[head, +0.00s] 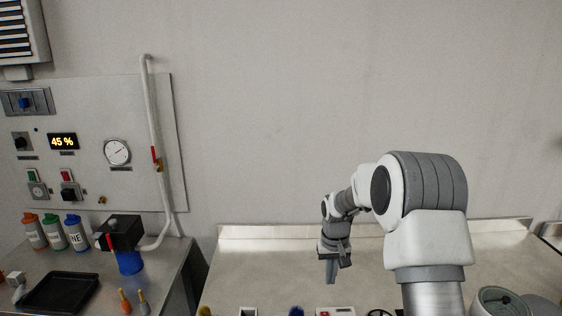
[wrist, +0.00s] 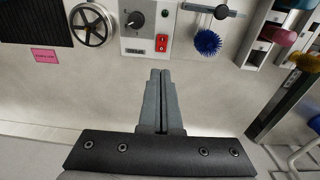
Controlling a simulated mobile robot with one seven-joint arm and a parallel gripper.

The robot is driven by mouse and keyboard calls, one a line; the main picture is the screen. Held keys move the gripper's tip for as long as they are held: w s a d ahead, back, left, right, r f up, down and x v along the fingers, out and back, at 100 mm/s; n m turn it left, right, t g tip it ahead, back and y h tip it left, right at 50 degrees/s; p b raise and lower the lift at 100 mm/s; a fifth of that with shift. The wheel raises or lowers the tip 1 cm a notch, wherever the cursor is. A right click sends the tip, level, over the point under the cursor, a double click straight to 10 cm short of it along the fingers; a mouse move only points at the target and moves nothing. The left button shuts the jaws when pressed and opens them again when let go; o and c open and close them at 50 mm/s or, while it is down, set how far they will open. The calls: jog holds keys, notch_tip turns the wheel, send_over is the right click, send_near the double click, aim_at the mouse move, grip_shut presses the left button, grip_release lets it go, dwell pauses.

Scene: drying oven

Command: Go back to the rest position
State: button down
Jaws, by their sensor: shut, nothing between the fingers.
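My gripper (head: 331,270) is at the end of my raised white and grey arm, above the bench on the right in the head view. It points down. In the wrist view my gripper (wrist: 160,74) has its two grey fingers together with nothing between them. Below it is the bare bench top (wrist: 215,110).
In the wrist view a handwheel (wrist: 91,24), a control box with a knob (wrist: 148,28) and a blue brush (wrist: 207,42) lie beyond my fingers. In the head view a left bench holds bottles (head: 54,232) and a black tray (head: 60,293).

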jog(key=s+r+t, duration=0.1)
jog(key=s+r, duration=0.5)
jog(key=r, duration=0.3)
jog(key=s+r+t, duration=0.1)
jog(key=s+r, duration=0.6)
jog(key=r, duration=0.2)
jog(key=s+r+t+b, duration=0.1)
jog(key=s+r, duration=0.3)
jog(key=s, duration=1.5)
jog(key=shift+s+t, duration=0.35)
jog(key=shift+t, duration=0.55)
